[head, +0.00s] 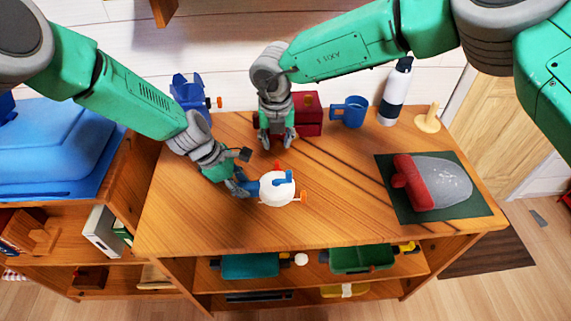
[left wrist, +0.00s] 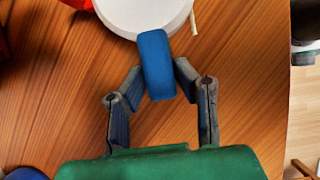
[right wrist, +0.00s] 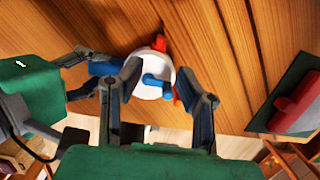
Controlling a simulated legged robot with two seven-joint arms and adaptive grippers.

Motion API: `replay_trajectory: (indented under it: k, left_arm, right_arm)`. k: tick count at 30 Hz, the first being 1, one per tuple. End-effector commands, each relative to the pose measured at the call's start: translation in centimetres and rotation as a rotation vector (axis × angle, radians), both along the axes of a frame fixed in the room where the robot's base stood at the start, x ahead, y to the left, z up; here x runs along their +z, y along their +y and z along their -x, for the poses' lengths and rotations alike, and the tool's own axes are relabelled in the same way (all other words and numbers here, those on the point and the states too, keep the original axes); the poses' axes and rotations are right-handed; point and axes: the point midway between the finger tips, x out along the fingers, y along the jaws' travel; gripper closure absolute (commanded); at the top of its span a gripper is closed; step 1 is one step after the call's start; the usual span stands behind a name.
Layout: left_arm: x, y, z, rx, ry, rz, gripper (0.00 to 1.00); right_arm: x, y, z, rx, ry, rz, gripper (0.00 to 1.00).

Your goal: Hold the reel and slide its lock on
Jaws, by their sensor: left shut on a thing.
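The reel (head: 272,192) is a white round drum above the desk, with a blue crank-like piece on its face and orange-red pieces at its edge. My left gripper (head: 244,186) is shut on the reel's blue grip (left wrist: 155,62); the white drum (left wrist: 140,12) lies just beyond the fingertips. My right gripper (head: 276,141) is open and empty, behind the reel in the head view. In the right wrist view the reel (right wrist: 142,88) shows between its spread fingers, apart from them. I cannot tell which piece is the lock.
A blue device with an orange knob (head: 189,92), a dark red box (head: 308,115), a blue mug (head: 349,111), a bottle (head: 395,92) and a wooden stand (head: 428,120) line the back. A green mat (head: 391,181) holds a red-and-grey object. The desk's front middle (head: 340,215) is clear.

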Motion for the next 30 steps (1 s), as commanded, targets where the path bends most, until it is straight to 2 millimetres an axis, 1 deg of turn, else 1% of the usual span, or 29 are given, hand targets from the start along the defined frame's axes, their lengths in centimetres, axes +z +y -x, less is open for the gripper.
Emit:
replay_trajectory:
  k: [5, 12, 18, 24, 30]
  left_arm:
    - [-0.2, 0.1, 0.1, 0.0, 0.003, -0.002, 1.0]
    - [-0.2, 0.1, 0.1, 0.0, 0.003, -0.002, 1.0]
    - [-0.2, 0.1, 0.1, -0.001, 0.003, -0.002, 1.0]
    - [-0.2, 0.1, 0.1, 0.0, 0.002, -0.003, 1.0]
    - [-0.2, 0.1, 0.1, 0.0, 0.002, -0.003, 1.0]
  right_arm:
    - [-2.0, 0.0, -0.2, 0.002, 0.003, 0.002, 0.69]
    - [-5.6, 0.0, -0.7, -0.001, 0.004, 0.0, 0.69]
    - [-7.9, 0.0, -1.1, -0.001, 0.002, -0.001, 0.69]
    - [-9.0, 0.0, -1.3, -0.002, 0.002, -0.001, 0.69]
    - [-9.2, 0.0, -1.3, -0.001, 0.002, -0.001, 0.69]
